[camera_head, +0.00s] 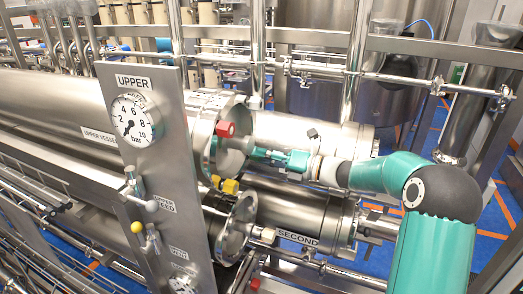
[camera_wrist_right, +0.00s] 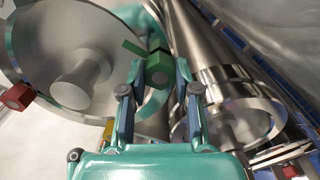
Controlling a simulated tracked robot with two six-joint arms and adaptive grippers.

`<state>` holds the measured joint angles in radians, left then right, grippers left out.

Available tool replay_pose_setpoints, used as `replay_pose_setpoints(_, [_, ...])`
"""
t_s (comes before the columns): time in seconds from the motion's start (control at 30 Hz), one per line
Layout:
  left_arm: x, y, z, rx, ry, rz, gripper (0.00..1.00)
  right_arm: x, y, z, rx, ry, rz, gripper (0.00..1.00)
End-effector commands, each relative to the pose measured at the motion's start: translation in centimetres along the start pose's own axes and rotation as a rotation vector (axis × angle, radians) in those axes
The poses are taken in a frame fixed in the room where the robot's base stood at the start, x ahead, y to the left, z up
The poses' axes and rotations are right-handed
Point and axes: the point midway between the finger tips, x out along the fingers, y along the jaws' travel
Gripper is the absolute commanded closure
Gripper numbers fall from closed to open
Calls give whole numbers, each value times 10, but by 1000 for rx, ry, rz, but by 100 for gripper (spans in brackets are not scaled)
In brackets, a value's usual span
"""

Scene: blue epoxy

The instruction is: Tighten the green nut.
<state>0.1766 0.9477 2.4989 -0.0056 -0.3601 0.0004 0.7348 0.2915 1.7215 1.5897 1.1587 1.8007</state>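The green nut (camera_wrist_right: 158,68) is a small dark green block in the right wrist view, with a flat green arm sticking out to its upper left. It sits beside a large round steel end plate (camera_wrist_right: 30,45). My right gripper (camera_wrist_right: 159,72) has its fingers on either side of the nut, with narrow gaps seeming to show, so it looks open around it. In the head view my right gripper (camera_head: 262,154) reaches left to the upper vessel's flange (camera_head: 205,140). The nut cannot be made out there. My left gripper is not in view.
A red nut (camera_head: 226,129) is on the upper flange and a yellow nut (camera_head: 230,186) is lower down. A lower vessel flange (camera_head: 238,228) sits below. A gauge panel (camera_head: 155,180) with valves stands at the left. Steel rails (camera_head: 420,83) cross behind my arm.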

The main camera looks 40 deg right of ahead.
Motion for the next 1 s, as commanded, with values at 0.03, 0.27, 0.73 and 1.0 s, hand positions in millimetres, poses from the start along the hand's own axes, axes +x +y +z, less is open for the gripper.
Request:
replay_pose_setpoints(0.03, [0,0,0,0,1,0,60,-1,-2,1,-1,-5,-6,62])
replay_pose_setpoints(0.27, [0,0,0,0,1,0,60,0,-2,0,-7,-2,-4,47])
replay_pose_setpoints(0.73, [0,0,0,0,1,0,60,-30,-1,0,-9,-2,-5,47])
replay_pose_setpoints(1.0, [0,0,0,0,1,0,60,-57,-1,0,-10,-1,-3,47])
